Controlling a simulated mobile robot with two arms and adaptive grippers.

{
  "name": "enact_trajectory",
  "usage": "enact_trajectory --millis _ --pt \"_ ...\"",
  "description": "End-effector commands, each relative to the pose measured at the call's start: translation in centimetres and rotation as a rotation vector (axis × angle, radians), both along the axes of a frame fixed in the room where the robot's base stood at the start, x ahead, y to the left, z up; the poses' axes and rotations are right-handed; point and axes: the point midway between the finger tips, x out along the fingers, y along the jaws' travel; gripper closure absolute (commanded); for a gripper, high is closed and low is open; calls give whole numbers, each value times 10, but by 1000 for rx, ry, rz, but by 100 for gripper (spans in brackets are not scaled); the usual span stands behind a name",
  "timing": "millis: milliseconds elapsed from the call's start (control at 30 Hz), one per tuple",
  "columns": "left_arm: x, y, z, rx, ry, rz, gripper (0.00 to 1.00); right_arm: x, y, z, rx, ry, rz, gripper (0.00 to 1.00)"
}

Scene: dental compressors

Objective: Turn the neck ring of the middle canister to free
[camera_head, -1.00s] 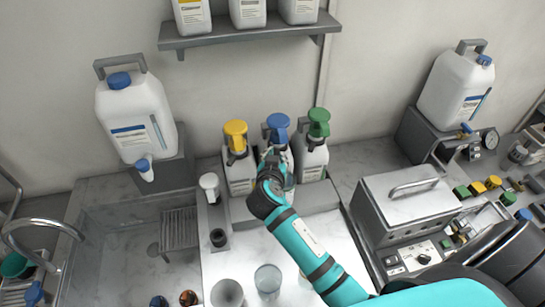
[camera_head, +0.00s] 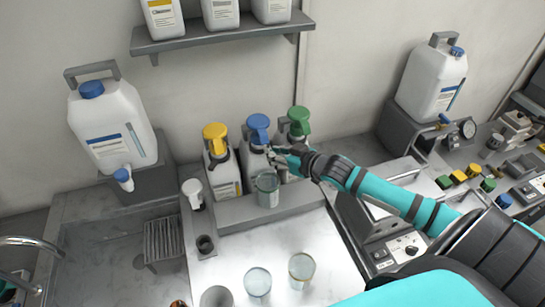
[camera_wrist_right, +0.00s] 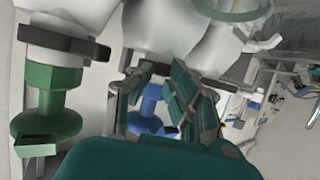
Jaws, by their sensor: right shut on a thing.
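The middle canister (camera_head: 252,163) is white with a blue pump head (camera_head: 258,122) and stands between a yellow-topped canister (camera_head: 222,172) and a green-topped one (camera_head: 299,122). My right gripper (camera_head: 273,155) reaches in from the right at its neck. In the right wrist view the fingers (camera_wrist_right: 165,78) straddle the neck just by the blue pump (camera_wrist_right: 150,108), and the dark neck ring (camera_wrist_right: 228,85) shows partly behind them. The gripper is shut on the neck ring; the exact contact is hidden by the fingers. My left gripper is out of view.
A clear cup (camera_head: 268,190) stands right in front of the middle canister, below my gripper. Several more cups (camera_head: 257,282) stand on the front counter. The green pump (camera_wrist_right: 45,120) is close beside the gripper. A metal box (camera_head: 365,222) lies under my right arm.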

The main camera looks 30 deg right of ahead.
Motion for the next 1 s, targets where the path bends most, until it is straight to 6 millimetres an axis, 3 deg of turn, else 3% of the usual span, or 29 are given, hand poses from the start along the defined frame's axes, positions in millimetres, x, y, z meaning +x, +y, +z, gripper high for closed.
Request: enact_trajectory --millis 400,1000 --pt "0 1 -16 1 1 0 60 4 -9 0 -1 -3 129 100" --pt "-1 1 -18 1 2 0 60 4 -10 0 0 -2 155 100"
